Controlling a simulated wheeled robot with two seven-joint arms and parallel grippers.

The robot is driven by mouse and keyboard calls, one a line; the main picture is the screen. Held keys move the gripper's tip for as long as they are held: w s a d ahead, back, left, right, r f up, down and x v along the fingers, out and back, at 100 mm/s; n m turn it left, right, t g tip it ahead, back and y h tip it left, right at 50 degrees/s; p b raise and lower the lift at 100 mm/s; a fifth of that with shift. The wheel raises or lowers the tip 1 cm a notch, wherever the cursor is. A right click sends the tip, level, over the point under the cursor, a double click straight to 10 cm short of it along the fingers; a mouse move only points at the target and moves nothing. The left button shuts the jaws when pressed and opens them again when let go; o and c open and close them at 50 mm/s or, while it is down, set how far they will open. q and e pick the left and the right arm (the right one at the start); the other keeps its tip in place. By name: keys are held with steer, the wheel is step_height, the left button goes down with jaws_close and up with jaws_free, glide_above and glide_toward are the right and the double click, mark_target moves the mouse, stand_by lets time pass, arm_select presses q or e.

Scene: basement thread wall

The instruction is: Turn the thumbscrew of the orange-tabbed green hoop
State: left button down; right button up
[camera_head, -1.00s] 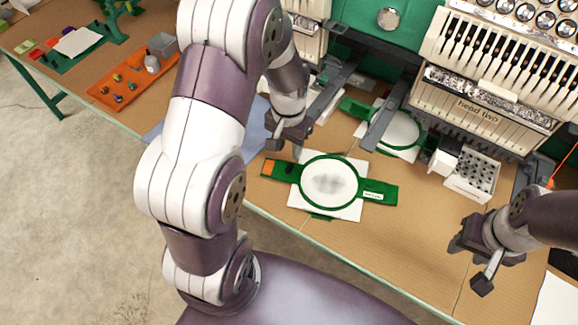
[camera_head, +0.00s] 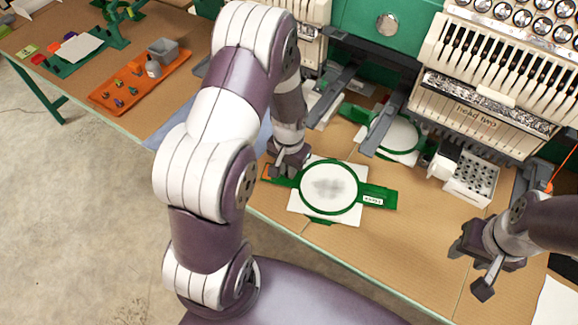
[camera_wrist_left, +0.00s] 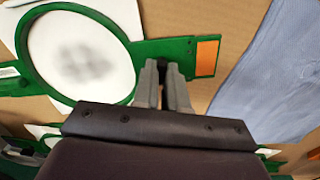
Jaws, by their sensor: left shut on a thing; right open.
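The green hoop (camera_head: 361,196) lies on the table with white fabric (camera_head: 330,184) in its ring. Its orange tab (camera_head: 267,171) is at its left end, and it also shows in the left wrist view (camera_wrist_left: 207,58). My left gripper (camera_head: 290,170) is at the hoop's left arm, between the ring and the orange tab. In the left wrist view its fingers (camera_wrist_left: 168,72) are shut on a small dark piece, seemingly the thumbscrew, mostly hidden between the fingertips. My right gripper (camera_head: 470,264) is open and empty over the table's right side.
A second green hoop (camera_head: 416,134) lies under the machine arms behind. A white box with holes (camera_head: 473,178) stands at the right. Blue cloth (camera_wrist_left: 268,75) lies beside the orange tab. An orange tray (camera_head: 128,92) is at the far left.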

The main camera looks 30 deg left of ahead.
arm_select(q)
steer(key=n+p, duration=0.1)
steer(key=n, duration=0.2)
steer(key=shift+r+n, duration=0.1)
steer(key=shift+n, duration=0.2)
steer(key=n+p, duration=0.1)
steer(key=n, duration=0.2)
steer(key=shift+n, duration=0.3)
steer(key=n+p, duration=0.1)
steer(key=n, duration=0.3)
steer(key=shift+n, duration=2)
steer(key=c, duration=1.2)
jaws_free()
steer(key=shift+o, duration=0.2)
